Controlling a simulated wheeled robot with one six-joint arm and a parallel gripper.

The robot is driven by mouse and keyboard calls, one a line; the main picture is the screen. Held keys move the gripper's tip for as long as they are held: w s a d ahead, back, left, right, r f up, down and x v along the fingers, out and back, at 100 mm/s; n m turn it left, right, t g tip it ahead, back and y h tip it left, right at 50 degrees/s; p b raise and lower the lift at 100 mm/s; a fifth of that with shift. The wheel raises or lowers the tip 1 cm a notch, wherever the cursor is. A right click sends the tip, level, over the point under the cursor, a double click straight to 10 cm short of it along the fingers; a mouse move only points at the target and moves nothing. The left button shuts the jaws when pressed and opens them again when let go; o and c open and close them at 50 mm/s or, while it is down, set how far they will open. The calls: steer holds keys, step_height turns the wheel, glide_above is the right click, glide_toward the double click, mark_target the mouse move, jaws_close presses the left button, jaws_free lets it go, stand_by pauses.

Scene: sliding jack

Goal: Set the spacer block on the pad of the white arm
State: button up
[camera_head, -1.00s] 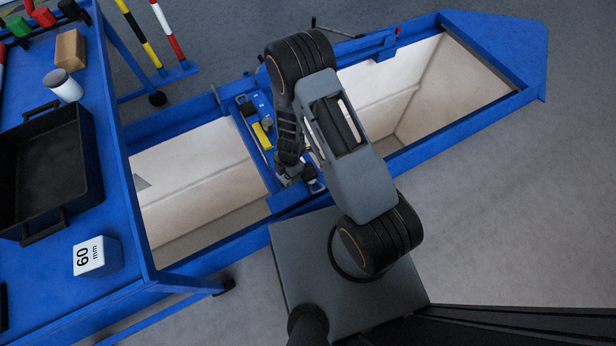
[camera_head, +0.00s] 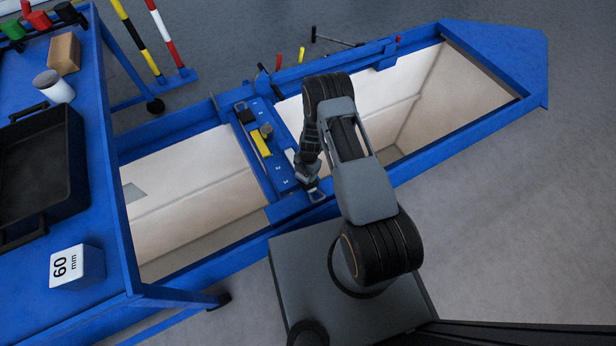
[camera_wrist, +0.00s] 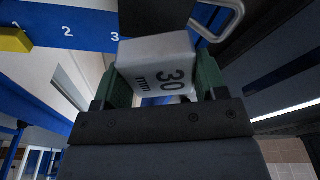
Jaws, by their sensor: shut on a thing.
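The spacer block (camera_wrist: 158,55), white and marked 30 mm, is held between the green-padded fingers of my gripper (camera_wrist: 163,80) in the wrist view. In the head view my gripper (camera_head: 312,188) is at the near end of the blue jack beam (camera_head: 280,180) across the pit; the block cannot be made out there. A white piece (camera_head: 291,157), seemingly the white arm, lies on the beam, partly hidden by my arm. A dark block-like part (camera_wrist: 155,14) shows just beyond the spacer block; I cannot tell whether it is the pad or whether they touch.
The beam carries a yellow arm (camera_head: 261,143) and numbers 1, 2, 3 in the wrist view. A silver loop handle (camera_wrist: 237,18) is close to the right finger. The blue table (camera_head: 112,215) at left holds a black tray (camera_head: 75,165) and a 60 mm block (camera_head: 77,267). The pit is open either side.

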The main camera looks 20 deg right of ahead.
mark_target(307, 176)
steer(key=shift+w+d+f, duration=0.25)
steer(key=shift+d+f, duration=0.1)
steer(key=shift+f, duration=0.2)
steer(key=shift+w+d+f+b, duration=0.15)
steer(key=shift+f+b, duration=0.7)
steer(key=shift+f, duration=0.8)
steer(key=shift+f, duration=0.15)
steer(key=o, duration=1.1)
steer(key=shift+c, duration=0.2)
